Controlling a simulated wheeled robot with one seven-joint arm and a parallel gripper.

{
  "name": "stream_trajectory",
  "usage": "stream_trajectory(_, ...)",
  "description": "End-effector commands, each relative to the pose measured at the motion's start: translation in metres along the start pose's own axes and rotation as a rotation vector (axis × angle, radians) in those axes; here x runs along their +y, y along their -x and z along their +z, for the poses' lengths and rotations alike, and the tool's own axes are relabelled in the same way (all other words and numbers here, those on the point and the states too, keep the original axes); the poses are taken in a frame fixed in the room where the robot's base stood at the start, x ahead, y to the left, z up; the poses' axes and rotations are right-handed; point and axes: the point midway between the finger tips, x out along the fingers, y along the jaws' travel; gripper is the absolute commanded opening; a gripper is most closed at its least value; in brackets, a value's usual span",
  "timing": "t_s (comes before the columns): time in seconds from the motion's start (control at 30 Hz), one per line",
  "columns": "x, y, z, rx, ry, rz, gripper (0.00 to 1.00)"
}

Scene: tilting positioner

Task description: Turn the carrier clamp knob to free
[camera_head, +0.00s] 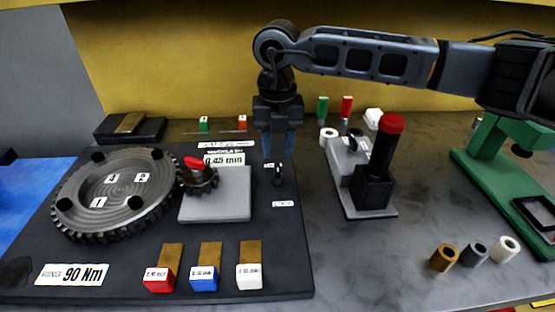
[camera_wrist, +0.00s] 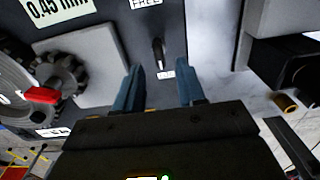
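The carrier clamp knob (camera_head: 278,176) is a small black bar-shaped handle at the right part of the dark base plate. In the wrist view the knob (camera_wrist: 158,52) stands between a label reading FREE (camera_wrist: 147,3) and a smaller white label (camera_wrist: 166,75) too small to read. Its bar lies roughly along the line between the labels; I cannot tell which end points. My gripper (camera_head: 278,154) points down above the knob with its blue fingers apart and empty. In the wrist view the gripper (camera_wrist: 160,70) has a fingertip on either side of the knob's line; contact is not visible.
A toothed ring (camera_head: 115,190) and a grey carrier block (camera_head: 216,206) with a small red-tipped gear (camera_head: 200,178) are left of the knob. Colour-marked gauges (camera_head: 205,278) lie in front. A black post with a red top (camera_head: 385,145) stands to the right.

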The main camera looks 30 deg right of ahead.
Motion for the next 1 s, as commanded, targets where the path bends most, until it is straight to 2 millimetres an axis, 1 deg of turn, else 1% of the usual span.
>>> stream_trajectory(0.1,0.001,-0.019,-0.001,0.004,0.000,0.001,0.39)
stream_trajectory(0.3,0.001,-0.040,0.000,0.001,0.000,0.002,0.39)
stream_trajectory(0.43,0.001,-0.046,-0.001,0.000,0.002,0.002,0.39)
stream_trajectory(0.67,0.001,-0.047,0.000,0.000,0.002,0.002,0.39)
stream_trajectory(1.0,0.001,-0.047,0.000,0.000,0.001,0.003,0.08)
